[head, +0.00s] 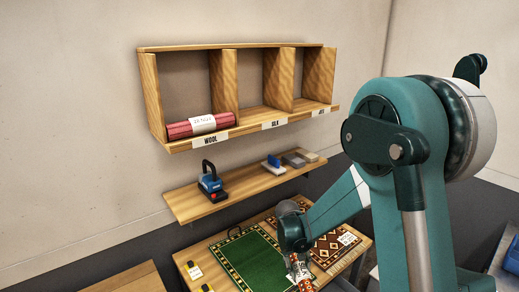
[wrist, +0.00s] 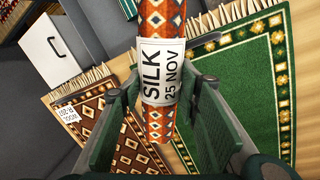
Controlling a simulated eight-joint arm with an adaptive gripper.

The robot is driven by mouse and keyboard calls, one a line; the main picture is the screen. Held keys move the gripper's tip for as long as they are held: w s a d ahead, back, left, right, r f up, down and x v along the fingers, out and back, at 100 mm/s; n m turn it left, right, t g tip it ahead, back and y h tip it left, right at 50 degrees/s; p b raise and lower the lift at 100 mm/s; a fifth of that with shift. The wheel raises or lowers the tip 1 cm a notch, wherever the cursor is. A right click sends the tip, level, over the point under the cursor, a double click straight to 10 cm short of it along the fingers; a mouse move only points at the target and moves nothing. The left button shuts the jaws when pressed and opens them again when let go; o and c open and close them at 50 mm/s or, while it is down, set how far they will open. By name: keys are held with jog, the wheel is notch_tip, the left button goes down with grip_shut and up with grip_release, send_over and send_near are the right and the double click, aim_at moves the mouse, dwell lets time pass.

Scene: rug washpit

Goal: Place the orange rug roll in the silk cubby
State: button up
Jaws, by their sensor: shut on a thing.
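The orange patterned rug roll (wrist: 161,121) shows in the wrist view with a white label reading "SILK 25 NOV". My gripper (wrist: 168,90) is shut on it, one finger on each side of the label. In the head view my gripper (head: 300,270) is low over the table, with part of the orange roll (head: 305,285) showing at the bottom edge. The silk cubby (head: 262,112) is the middle compartment of the wall shelf, labelled "SILK", and looks empty. How far the roll is above the table is hard to tell.
A red roll (head: 192,128) lies in the wool cubby at left. The right cubby (head: 318,90) looks empty. A lower shelf (head: 228,199) holds a blue-black device (head: 212,184) and several small blocks. A green rug (head: 240,262) and a brown rug (head: 325,243) lie on the table.

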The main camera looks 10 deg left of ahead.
jog(key=w+d+r+p, duration=0.3)
jog(key=d, duration=0.8)
jog(key=w+r+n+p, duration=0.25)
jog(key=w+r, duration=0.25)
jog(key=r, duration=0.3)
jog(key=w+a+r+n+y+p, duration=0.1)
jog(key=w+a+r+n, duration=0.25)
jog(key=r, duration=0.55)
jog(key=w+a+r+n+t+p, duration=0.1)
jog(key=w+a+r+n, duration=0.2)
jog(key=r, duration=0.5)
jog(key=w+a+r+n+y, duration=0.1)
jog(key=a+r+n, duration=0.3)
jog(key=r, duration=0.5)
jog(key=a+r+n+p, duration=0.1)
jog(key=a+r+n, duration=0.1)
jog(key=r, duration=0.7)
jog(key=s+a+r+n+y+p, duration=0.1)
jog(key=a+r+n, duration=0.2)
jog(key=r, duration=0.6)
jog(key=s+a+r+n+y+p, duration=0.1)
jog(key=a+r+n, duration=0.1)
jog(key=r+n, duration=0.3)
notch_tip(320, 180, up, 4)
jog(key=shift+s+a+r, duration=0.1)
jog(key=shift+s+a, duration=0.05)
jog(key=shift+a, duration=0.05)
